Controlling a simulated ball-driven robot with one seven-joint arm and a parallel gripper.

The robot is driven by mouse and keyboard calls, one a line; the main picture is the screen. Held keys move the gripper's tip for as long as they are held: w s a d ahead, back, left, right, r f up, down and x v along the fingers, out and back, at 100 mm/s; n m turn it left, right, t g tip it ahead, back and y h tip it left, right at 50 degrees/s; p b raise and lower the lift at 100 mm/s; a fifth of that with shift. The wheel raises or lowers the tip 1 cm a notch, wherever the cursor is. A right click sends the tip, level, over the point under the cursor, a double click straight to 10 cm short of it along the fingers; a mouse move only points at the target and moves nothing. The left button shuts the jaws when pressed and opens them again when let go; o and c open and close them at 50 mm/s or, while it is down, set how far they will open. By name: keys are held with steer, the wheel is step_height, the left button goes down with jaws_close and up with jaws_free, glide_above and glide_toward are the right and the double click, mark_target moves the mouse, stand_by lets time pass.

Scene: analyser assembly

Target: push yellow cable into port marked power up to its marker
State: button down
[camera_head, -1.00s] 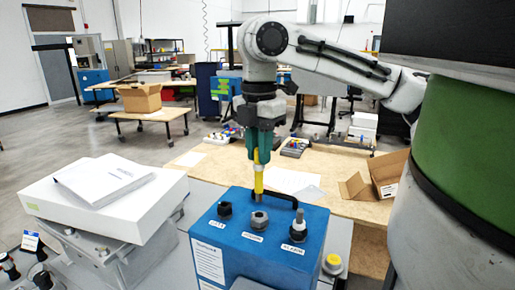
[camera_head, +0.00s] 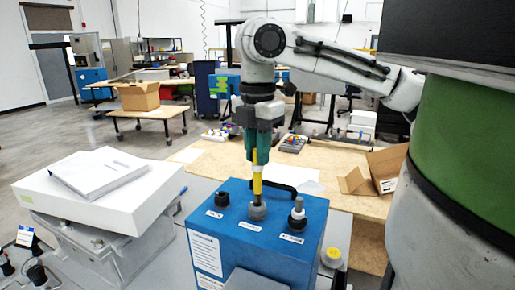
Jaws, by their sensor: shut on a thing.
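My gripper (camera_head: 257,160), with green fingers, is shut on the yellow cable (camera_head: 257,186), which hangs upright below the fingers. The cable's lower end meets the top of the grey middle port (camera_head: 257,211) on the blue analyser box (camera_head: 265,236). I cannot tell how far it is inside, and no marker on the cable can be made out clearly. A dark port (camera_head: 221,198) is to the left, and a port with a light plug-like top (camera_head: 297,213) is to the right. Each has a white label in front, too small to read surely.
A black handle (camera_head: 276,187) arches behind the middle port. A white box with papers (camera_head: 98,190) stands at left. A yellow-topped button (camera_head: 333,254) is right of the blue box. An open cardboard box (camera_head: 386,172) sits on the wooden table behind.

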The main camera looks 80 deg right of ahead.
mark_target(257, 192)
steer(key=shift+f, duration=0.2)
stand_by(0.3)
steer(key=shift+f+b, duration=2.45)
steer(key=shift+f, duration=1.6)
steer(key=c, duration=0.9)
jaws_free()
steer(key=shift+r, duration=0.1)
steer(key=shift+c, duration=0.2)
step_height(257, 192, up, 7)
steer(key=p, duration=0.7)
